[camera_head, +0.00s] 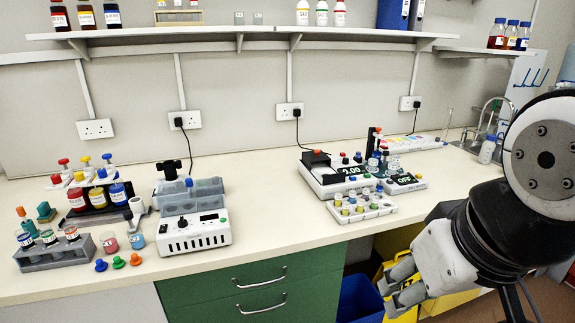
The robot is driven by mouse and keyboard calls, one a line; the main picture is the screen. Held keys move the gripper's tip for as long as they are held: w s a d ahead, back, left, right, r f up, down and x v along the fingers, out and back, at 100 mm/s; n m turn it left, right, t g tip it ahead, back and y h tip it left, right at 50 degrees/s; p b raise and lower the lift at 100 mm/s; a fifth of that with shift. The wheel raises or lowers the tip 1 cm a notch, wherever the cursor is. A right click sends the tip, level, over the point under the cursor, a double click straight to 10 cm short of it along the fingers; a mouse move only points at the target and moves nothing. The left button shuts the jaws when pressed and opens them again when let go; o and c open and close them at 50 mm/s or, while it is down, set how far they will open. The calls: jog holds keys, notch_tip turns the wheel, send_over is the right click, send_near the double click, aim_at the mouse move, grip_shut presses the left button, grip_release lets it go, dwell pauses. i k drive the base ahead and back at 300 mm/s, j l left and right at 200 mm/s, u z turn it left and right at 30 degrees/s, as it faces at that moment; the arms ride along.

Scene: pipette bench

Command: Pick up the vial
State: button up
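Several small vials with coloured or pale tops stand in a white rack (385,209) near the bench's front edge, right of centre. One vial (360,207) is near the middle of that rack. I cannot tell which vial is meant. My gripper (388,293) is at the lower right, in front of the bench and below its top, apart from the rack. Its two grey fingers are spread with a gap between them, and nothing shows in them.
A balance-like device (322,180) stands behind the rack. A white instrument (193,236), a grey rack of jars (58,258) and coloured stoppers (118,262) are at left. The bench top (270,205) is clear between. Green drawers (255,285) are below; a sink is at right.

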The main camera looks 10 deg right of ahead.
aim_at(346, 204)
jog(key=i+j+z, duration=0.2)
jog(key=i, duration=0.35)
jog(key=k+j+z, duration=0.25)
jog(key=k+j, duration=0.25)
jog(key=j, duration=0.2)
jog(key=k+j+z, duration=0.25)
jog(key=k+j, duration=0.3)
jog(key=i+l, duration=0.2)
jog(key=i, duration=0.35)
jog(key=i+l+z, duration=0.1)
jog(key=i+l, duration=0.15)
jog(key=i, duration=0.35)
jog(key=i+l, duration=0.15)
jog(key=i, duration=0.45)
